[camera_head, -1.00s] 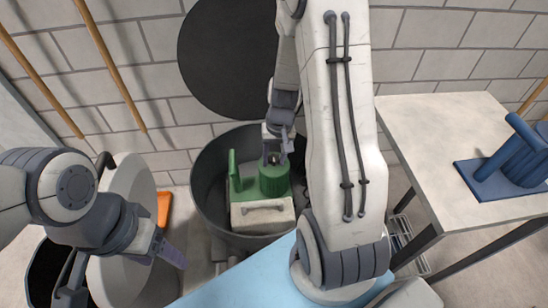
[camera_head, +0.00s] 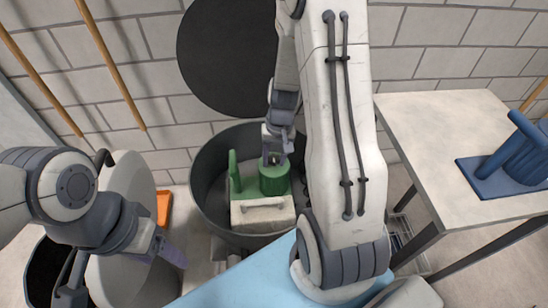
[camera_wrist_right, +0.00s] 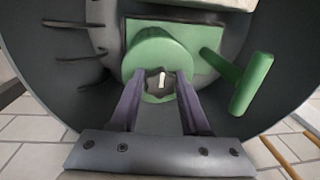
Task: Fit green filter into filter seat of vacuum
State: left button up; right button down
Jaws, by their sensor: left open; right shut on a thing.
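The green filter (camera_head: 274,181) is a short cylinder inside the open dark round drum, which looks like the vacuum (camera_head: 208,205). It stands upright over a green plate with a green post (camera_head: 234,172) beside it. My right gripper (camera_head: 274,160) reaches down from above and is shut on the filter's top. In the right wrist view the fingers (camera_wrist_right: 158,88) meet the filter's end (camera_wrist_right: 165,52), around a dark recess with a pale pin. Whether the filter touches its seat is hidden. My left gripper (camera_head: 174,256) is open and empty, left of the drum.
A beige block with a handle (camera_head: 262,216) sits in the drum's front. A large dark disc (camera_head: 228,45) stands behind. A pale round lid (camera_head: 135,190) is beside my left arm. A blue holder (camera_head: 512,165) stands on the right table (camera_head: 430,115). An orange object (camera_head: 164,207) lies left of the drum.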

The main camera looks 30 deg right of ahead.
jog(key=shift+f+b, duration=0.65)
jog(key=shift+f, duration=0.2)
jog(key=shift+c, duration=1.5)
grip_release()
jog(key=r+p, duration=0.1)
jog(key=r, duration=0.2)
jog(key=r+p, duration=0.1)
jog(key=r, duration=0.3)
jog(key=d+r+p, duration=0.1)
jog(key=r, duration=0.2)
jog(key=shift+s+r, duration=0.2)
